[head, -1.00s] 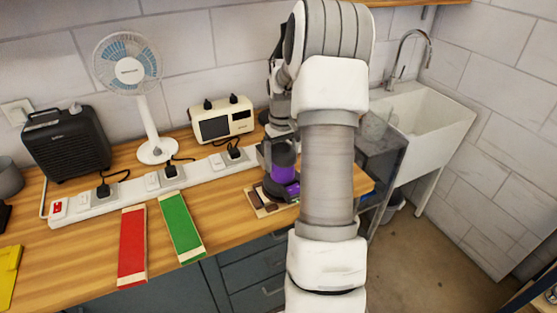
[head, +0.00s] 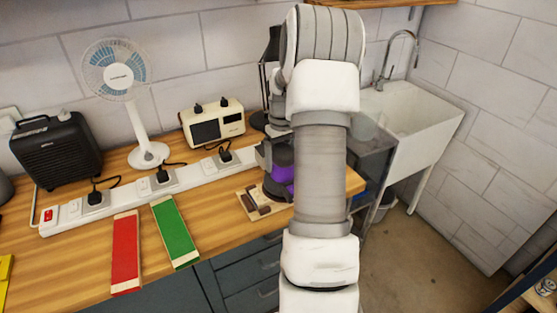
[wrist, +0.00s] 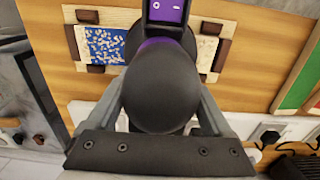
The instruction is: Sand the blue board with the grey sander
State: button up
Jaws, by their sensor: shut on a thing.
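The sander (wrist: 160,85) has a rounded dark grey body with purple parts, which also show in the head view (head: 283,170). My gripper (wrist: 162,108) is shut on its body, with one finger on each side. The board (wrist: 108,46) lies under the sander in the wrist view. Its visible left part is blue with pale, patchy speckles and a cream end. The sander covers its middle, and I cannot tell whether the pad touches it. Brown blocks hold the board around its edges. In the head view my arm hides most of the board and sander.
A red board (head: 126,252) and a green board (head: 174,232) lie to the left on the wooden bench (head: 75,262). Behind them run a white power strip (head: 128,192) with plugs, a fan (head: 148,152) and a cream appliance (head: 213,124). A sink (head: 425,120) is to the right.

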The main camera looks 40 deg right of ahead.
jog(key=shift+s+d+r+p, duration=0.1)
jog(key=shift+d+p, duration=0.05)
jog(key=shift+d, duration=0.45)
jog(key=shift+s+d+r+p, duration=0.1)
jog(key=shift+d+p, duration=0.05)
jog(key=shift+d, duration=0.6)
jog(key=shift+d, duration=0.1)
jog(key=shift+s+d+f+p, duration=0.15)
jog(key=shift+s+d, duration=0.1)
jog(key=shift+d, duration=0.55)
jog(key=shift+s+d+f+p, duration=0.15)
jog(key=shift+s+d, duration=0.1)
jog(key=shift+d, duration=0.5)
jog(key=shift+d+r, duration=0.1)
jog(key=shift+s+d+r+p, duration=0.1)
jog(key=shift+s+d+p, duration=0.15)
jog(key=shift+d, duration=0.65)
jog(key=shift+s+d+p, duration=0.25)
jog(key=shift+d, duration=0.7)
jog(key=shift+w+a, duration=0.1)
jog(key=shift+a, duration=0.1)
